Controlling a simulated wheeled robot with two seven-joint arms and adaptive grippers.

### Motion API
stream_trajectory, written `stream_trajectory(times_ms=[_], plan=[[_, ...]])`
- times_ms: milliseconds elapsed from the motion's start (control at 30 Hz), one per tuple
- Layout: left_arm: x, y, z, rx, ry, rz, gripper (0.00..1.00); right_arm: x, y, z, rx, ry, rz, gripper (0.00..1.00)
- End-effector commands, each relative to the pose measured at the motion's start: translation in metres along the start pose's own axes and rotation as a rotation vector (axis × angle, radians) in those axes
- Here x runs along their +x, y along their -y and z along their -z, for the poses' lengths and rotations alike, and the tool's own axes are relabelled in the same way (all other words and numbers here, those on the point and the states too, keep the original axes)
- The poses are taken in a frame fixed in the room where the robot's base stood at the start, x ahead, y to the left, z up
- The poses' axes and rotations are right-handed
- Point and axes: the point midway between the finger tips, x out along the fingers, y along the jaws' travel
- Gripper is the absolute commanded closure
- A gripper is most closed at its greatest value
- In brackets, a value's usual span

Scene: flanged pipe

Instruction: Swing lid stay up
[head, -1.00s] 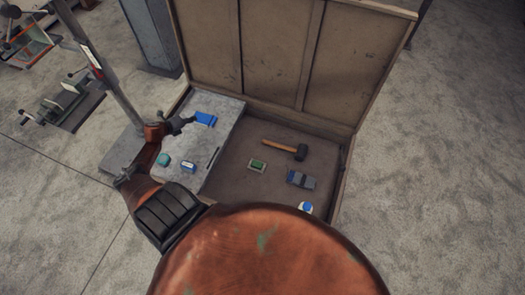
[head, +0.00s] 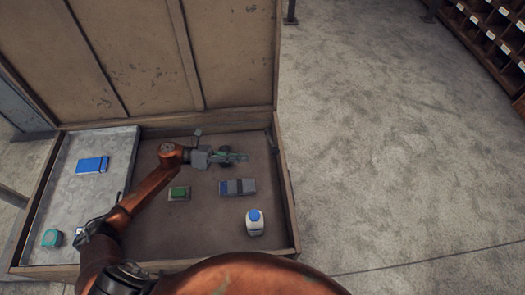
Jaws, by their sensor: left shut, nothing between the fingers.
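A large chest stands open with its brown panelled lid (head: 140,55) raised at the back. The lid's top is cut off by the frame. My left gripper (head: 238,157) is shut and empty over the chest's inside, left of the right wall and in front of the lid. It hides most of the hammer that lies on the chest floor. My right gripper is out of view.
In the chest lie a green block (head: 179,193), a grey-blue box (head: 238,187) and a white bottle with a blue cap (head: 254,226). A grey tray (head: 100,190) on the left holds a blue booklet (head: 91,165) and a teal item (head: 51,239). Floor right of the chest is clear.

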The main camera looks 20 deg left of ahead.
Motion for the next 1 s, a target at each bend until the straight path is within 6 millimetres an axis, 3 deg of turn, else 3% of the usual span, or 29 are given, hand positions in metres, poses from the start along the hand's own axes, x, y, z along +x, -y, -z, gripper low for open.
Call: stream_trajectory(times_ms=[167, 567, 700, 1000], plan=[[0.022, 0.003, -0.002, 0.002, 0.001, 0.007, 1.0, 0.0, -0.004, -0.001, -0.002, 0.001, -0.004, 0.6], [0.102, 0.002, -0.001, 0.002, 0.001, 0.004, 1.0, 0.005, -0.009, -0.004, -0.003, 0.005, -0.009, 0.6], [0.091, 0.001, -0.023, 0.003, 0.0, 0.0, 1.0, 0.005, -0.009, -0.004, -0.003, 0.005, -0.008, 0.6], [0.085, 0.001, -0.039, 0.0, 0.0, 0.001, 1.0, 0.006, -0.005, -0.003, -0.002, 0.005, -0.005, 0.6]])
